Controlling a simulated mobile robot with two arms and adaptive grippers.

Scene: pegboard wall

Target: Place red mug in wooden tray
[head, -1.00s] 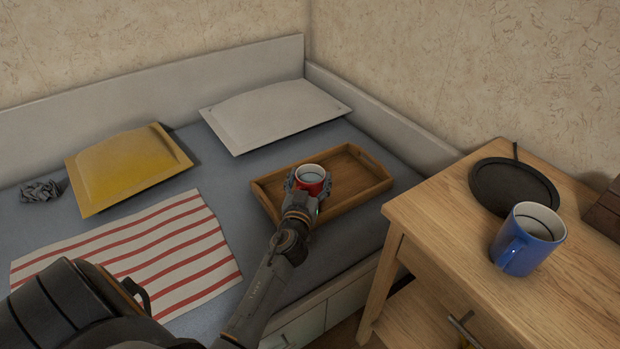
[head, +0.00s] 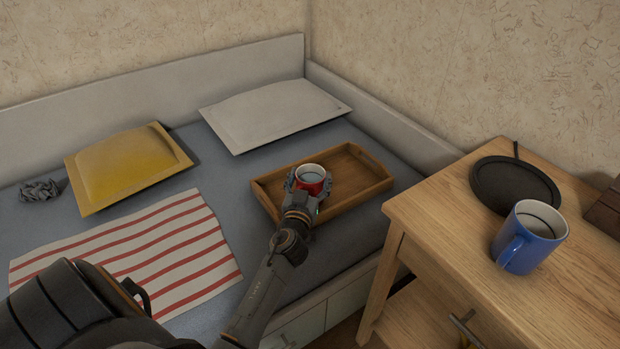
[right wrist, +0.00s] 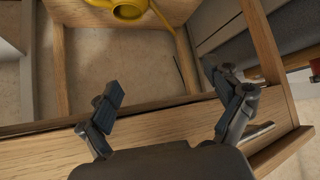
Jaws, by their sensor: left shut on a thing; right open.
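The red mug (head: 313,174) is upright in the head view, over the left half of the wooden tray (head: 376,187). The tray lies on the bed. My left gripper (head: 309,184) is shut on the mug, with its fingers on either side. The mug's base is hidden by the gripper, so I cannot tell whether it touches the tray floor. My right gripper (right wrist: 168,98) is open and empty in the right wrist view, close to wooden furniture.
A blue mug (head: 529,238) and a dark round pan-like item (head: 514,186) stand on the wooden nightstand (head: 440,215) at right. A striped cloth (head: 130,255), yellow cushion (head: 128,165) and white pillow (head: 273,114) lie on the bed. A yellow object (right wrist: 130,10) shows in the right wrist view.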

